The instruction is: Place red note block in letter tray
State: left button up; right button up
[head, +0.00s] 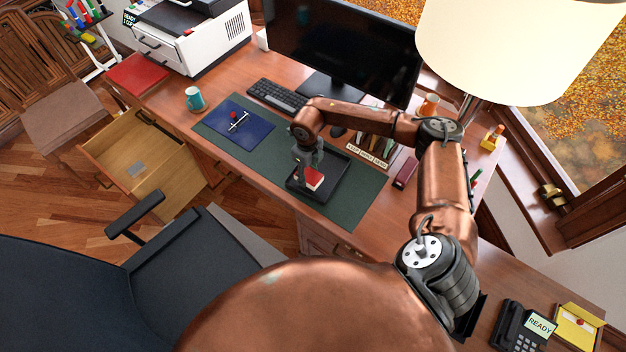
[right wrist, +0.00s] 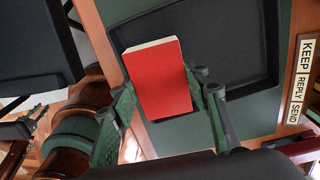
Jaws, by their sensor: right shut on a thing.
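The red note block (head: 314,180) has a red cover and pale page edges. My right gripper (head: 309,168) is shut on it, pointing down over the black letter tray (head: 336,186). In the right wrist view the block (right wrist: 162,80) sits between the two fingers, with the tray (right wrist: 235,65) behind it. I cannot tell whether the block touches the tray floor. The tray lies on the dark green desk mat (head: 366,196).
A sign reading KEEP REPLY SEND (head: 367,155) stands beyond the tray. A blue folder (head: 243,127), keyboard (head: 276,95) and teal mug (head: 194,98) lie to the left. A drawer (head: 155,165) is open. A lamp (head: 500,55) stands at the right.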

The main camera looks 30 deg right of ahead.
aim_at(312, 180)
jog(key=shift+s+d+f, duration=0.2)
jog(key=shift+d+f, duration=0.15)
jog(key=shift+f, duration=0.05)
jog(key=shift+s+d+f, duration=0.1)
jog(key=shift+d+f, duration=0.05)
jog(key=shift+f, duration=1.6)
jog(key=shift+f, duration=0.1)
jog(key=shift+f, duration=0.15)
jog(key=o, duration=0.9)
notch_tip(312, 180, up, 12)
jog(key=shift+r, duration=0.25)
